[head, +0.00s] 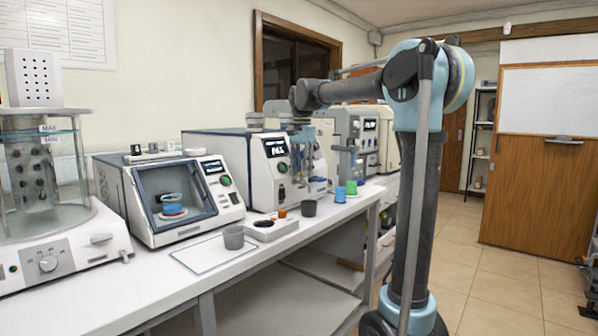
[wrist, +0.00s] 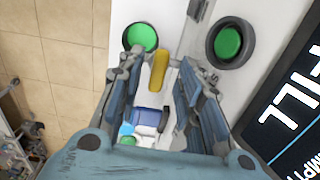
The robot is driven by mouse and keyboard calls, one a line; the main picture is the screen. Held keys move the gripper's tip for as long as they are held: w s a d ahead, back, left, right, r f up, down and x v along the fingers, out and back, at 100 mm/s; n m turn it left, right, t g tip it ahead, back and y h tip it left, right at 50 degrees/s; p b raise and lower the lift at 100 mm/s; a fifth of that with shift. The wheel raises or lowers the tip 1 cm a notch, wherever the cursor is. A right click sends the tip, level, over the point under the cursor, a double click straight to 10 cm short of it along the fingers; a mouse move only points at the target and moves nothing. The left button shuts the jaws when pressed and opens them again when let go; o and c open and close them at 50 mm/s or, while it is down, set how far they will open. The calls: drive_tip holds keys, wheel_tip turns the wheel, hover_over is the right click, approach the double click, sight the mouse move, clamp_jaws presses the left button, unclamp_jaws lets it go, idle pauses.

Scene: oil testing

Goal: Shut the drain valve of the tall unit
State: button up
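The white unit (head: 262,175) with a dark display stands mid-bench in the head view, and my gripper (head: 303,145) hangs close to its front right side. In the wrist view, the display (wrist: 290,105) fills the right edge. A yellow lever (wrist: 158,72), which looks like the drain valve handle, shows between the two fingers of my gripper (wrist: 155,70). The fingers are apart, with gaps visible on both sides of the lever. I cannot tell whether the tips reach around it in depth. The lever is hidden in the head view.
Green buttons (wrist: 140,37) in dark rings sit near the fingertips. A blue cup (head: 340,194) and a green cup (head: 351,187) stand on the bench to the right of the unit. A grey cup (head: 233,237) stands at the front. The floor to the right is clear.

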wheel_tip(320, 180, up, 12)
idle(0.7)
drive_tip(key=shift+d+f, duration=0.1)
drive_tip(key=s+d+f+n+t, duration=0.1)
drive_tip(key=s+d+f+n, duration=0.2)
drive_tip(key=s+d+f, duration=0.8)
drive_tip(key=s+d+f+n+t, duration=0.1)
drive_tip(key=s+d+f+n, duration=0.2)
drive_tip(key=s+d+f, duration=0.75)
drive_tip(key=s+f+n, duration=0.1)
drive_tip(key=s+f, duration=0.4)
drive_tip(key=f, duration=0.5)
drive_tip(key=s+f+n, duration=0.1)
drive_tip(key=s+f, duration=0.5)
drive_tip(key=f, duration=0.5)
drive_tip(key=shift+s, duration=0.15)
drive_tip(key=shift+a+f, duration=0.1)
